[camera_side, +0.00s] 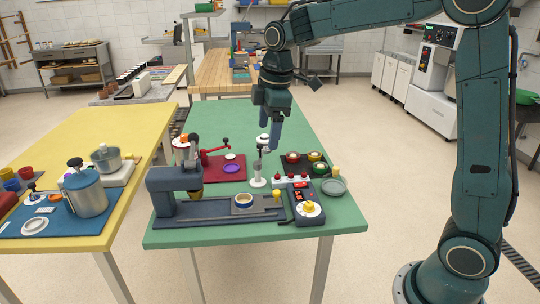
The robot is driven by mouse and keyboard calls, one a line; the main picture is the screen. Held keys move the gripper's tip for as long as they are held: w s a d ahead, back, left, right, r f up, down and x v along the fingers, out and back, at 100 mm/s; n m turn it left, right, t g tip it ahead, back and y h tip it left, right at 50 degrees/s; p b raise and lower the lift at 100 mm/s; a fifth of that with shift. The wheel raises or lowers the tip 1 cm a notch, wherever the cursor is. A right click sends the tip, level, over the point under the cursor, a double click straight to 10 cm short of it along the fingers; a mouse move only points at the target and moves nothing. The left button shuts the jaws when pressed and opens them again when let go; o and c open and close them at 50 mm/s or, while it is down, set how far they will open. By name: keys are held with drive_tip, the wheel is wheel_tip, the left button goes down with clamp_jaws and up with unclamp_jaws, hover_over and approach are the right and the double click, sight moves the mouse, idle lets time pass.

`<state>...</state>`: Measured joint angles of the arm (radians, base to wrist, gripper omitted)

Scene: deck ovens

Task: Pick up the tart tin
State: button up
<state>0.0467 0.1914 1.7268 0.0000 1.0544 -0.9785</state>
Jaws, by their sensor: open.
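My gripper (270,136) points down above the middle of the green table. Its jaws are open, with a small white-topped stand (258,172) close beneath or behind them; I cannot tell whether they touch it. A shallow grey round dish (334,187), which looks like the tart tin, lies on the table's right side. It is to the right of and nearer the camera than my gripper, and apart from it. Small round pieces with coloured tops (314,156) sit on a dark tray, and could also be tins; they are too small to tell.
A grey press machine (173,185) on a long base stands at the front left. A control box with a yellow knob (309,208) sits beside the dish. A red board (215,166) lies behind. The table's far part is clear.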

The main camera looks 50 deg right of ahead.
drive_tip(key=w+d+f+n+g, duration=0.2)
drive_tip(key=w+f+n, duration=0.3)
drive_tip(key=w+f, duration=0.6)
drive_tip(key=shift+w+f+n, duration=0.2)
drive_tip(key=shift+f+n, duration=0.2)
drive_tip(key=shift+f, duration=0.1)
drive_tip(key=shift+f, duration=0.1)
hover_over(244, 194)
drive_tip(key=s+a, duration=0.2)
drive_tip(key=shift+w+d+f, duration=0.1)
drive_tip(key=shift+w+f, duration=0.05)
drive_tip(key=shift+f, duration=1.95)
drive_tip(key=shift+w+f, duration=0.1)
drive_tip(key=shift+f, duration=1.95)
drive_tip(key=shift+f, duration=0.1)
drive_tip(key=shift+s+f, duration=0.1)
drive_tip(key=shift+f, duration=2.45)
